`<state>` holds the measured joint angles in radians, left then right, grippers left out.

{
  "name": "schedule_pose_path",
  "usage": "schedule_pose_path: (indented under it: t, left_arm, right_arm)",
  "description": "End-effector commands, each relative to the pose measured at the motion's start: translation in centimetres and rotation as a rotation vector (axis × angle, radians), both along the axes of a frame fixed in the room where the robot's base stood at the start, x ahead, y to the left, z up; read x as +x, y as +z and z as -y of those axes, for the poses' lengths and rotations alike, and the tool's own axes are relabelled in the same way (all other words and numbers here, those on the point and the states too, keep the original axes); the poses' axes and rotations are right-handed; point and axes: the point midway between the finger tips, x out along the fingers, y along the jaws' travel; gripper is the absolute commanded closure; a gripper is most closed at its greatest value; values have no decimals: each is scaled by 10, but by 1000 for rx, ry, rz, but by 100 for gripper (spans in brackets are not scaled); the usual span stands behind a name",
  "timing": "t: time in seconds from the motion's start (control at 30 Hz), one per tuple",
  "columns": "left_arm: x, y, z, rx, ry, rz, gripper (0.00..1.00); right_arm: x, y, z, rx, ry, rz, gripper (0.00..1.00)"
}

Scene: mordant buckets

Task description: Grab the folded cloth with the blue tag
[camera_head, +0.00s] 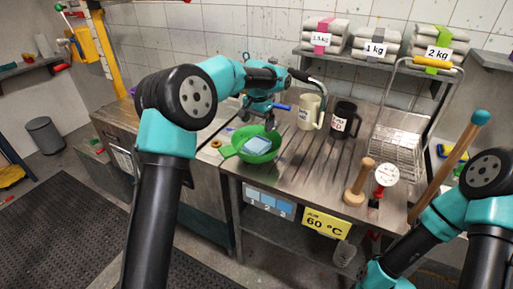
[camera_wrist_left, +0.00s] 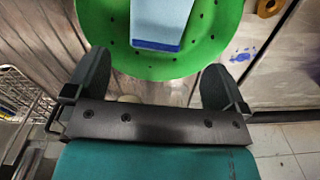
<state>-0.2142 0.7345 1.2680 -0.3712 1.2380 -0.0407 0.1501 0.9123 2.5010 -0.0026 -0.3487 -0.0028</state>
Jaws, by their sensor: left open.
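A folded light-blue cloth (camera_head: 257,146) lies in a green perforated bowl (camera_head: 229,152) on the steel counter. In the left wrist view the cloth (camera_wrist_left: 160,18) has a darker blue strip, which looks like a tag, along its near edge. My left gripper (camera_head: 258,121) is above the bowl, open, with nothing between its fingers. In the left wrist view the fingers (camera_wrist_left: 152,82) are spread wide and the cloth is ahead of them, apart from them. My right gripper is out of view.
Pale stacks with weight labels sit on the wall shelf (camera_head: 352,58). A cream jug (camera_head: 310,112) and a dark jug (camera_head: 342,121) stand right of the bowl. A wire rack (camera_head: 400,135), wooden pestle (camera_head: 359,182) and dial (camera_head: 386,174) are farther right.

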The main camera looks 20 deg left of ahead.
Motion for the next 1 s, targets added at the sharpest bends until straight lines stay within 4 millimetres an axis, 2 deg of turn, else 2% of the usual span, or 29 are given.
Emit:
schedule_pose_path:
  t: [0.1,0.3,0.77,1.0]
  left_arm:
    - [0,-22,0,0,0,-3,0]
    - [0,-49,0,0,1,-2,0]
    - [0,-56,0,-1,1,0,0]
    - [-1,-84,0,0,-1,-3,0]
  right_arm:
    - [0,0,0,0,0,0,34]
    - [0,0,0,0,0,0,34]
    - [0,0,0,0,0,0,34]
    - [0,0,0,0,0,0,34]
